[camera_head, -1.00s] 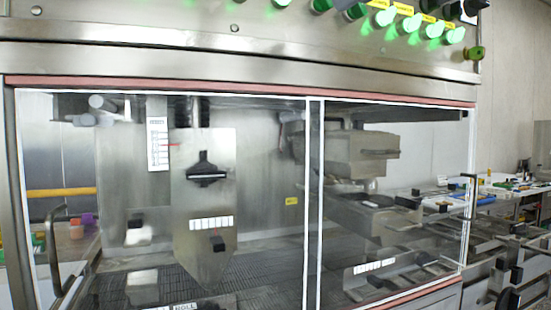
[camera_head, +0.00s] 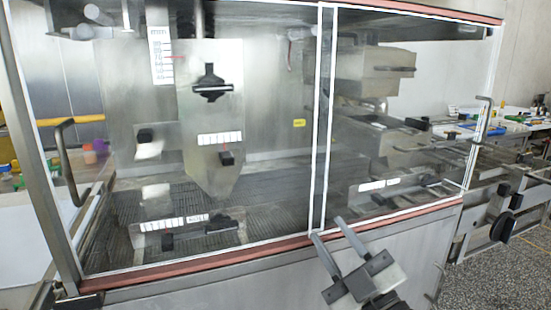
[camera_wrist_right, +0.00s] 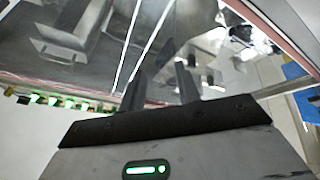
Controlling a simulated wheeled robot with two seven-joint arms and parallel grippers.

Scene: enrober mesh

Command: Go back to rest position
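My right gripper (camera_head: 327,228) shows at the bottom of the head view, in front of the machine's lower front edge. Its two grey fingers are apart with nothing between them. In the right wrist view, the dark fingers of the right gripper (camera_wrist_right: 158,75) also stand apart and empty, with the glazed front beyond them. I cannot tell how far the fingertips are from the glass. My left gripper is in neither current view.
The enrober's clear front panels (camera_head: 262,150) are framed in white above a reddish lower rail (camera_head: 190,268). A bent handle (camera_head: 66,160) sticks out at left. Conveyor rails with black knobs (camera_head: 503,227) jut out at right. Speckled floor (camera_head: 500,275) shows at lower right.

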